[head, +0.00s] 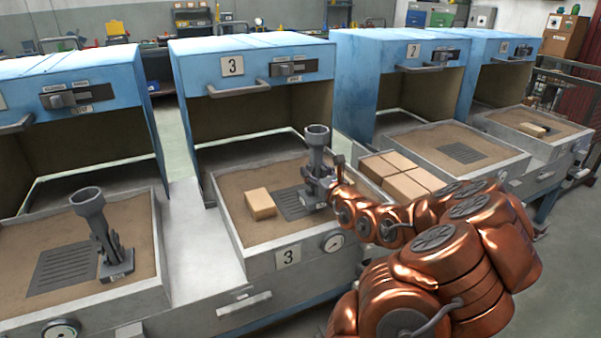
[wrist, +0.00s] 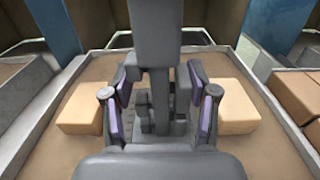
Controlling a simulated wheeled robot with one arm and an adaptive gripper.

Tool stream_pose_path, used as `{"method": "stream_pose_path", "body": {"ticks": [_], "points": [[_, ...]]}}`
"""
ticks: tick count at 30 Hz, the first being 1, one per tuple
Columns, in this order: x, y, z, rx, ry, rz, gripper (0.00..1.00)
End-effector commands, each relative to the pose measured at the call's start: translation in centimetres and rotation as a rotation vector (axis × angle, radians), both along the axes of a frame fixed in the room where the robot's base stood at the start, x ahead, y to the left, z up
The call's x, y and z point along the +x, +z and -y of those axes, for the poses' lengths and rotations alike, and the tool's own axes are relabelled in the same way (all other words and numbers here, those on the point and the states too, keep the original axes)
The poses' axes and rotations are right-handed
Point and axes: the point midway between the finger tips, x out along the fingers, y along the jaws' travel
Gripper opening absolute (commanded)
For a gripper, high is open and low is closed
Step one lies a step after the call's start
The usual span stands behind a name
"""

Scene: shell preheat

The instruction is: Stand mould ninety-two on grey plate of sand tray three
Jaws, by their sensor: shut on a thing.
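A grey mould (head: 316,142) with a cup-shaped top and a narrow stem stands upright over sand tray three (head: 223,222), marked with a 3 on its front. My gripper (head: 326,182) is shut on the mould's lower part. The wrist view shows the mould (wrist: 158,45) between the purple-padded fingers. The slotted grey plate (head: 293,204) lies in the sand; the mould's base is at its right side. I cannot tell whether the base touches the plate. No number is readable on the mould.
A tan brick (head: 260,204) lies left of the plate; the wrist view shows bricks on both sides, left (wrist: 82,108) and right (wrist: 236,105). A blue hood (head: 250,60) stands behind the tray. Stacked bricks (head: 403,176) sit right.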

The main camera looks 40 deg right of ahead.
Motion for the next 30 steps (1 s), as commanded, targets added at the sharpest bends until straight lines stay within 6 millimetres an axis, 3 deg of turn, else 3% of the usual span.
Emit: {"method": "stream_pose_path", "body": {"ticks": [15, 23, 30], "points": [[6.8, -0.6, 1.3, -0.003, 0.000, -0.001, 0.03], [7.8, -0.8, 1.5, -0.002, -0.001, 0.002, 0.03], [7.7, -3.0, 1.5, -0.001, -0.001, -0.001, 0.03]]}}
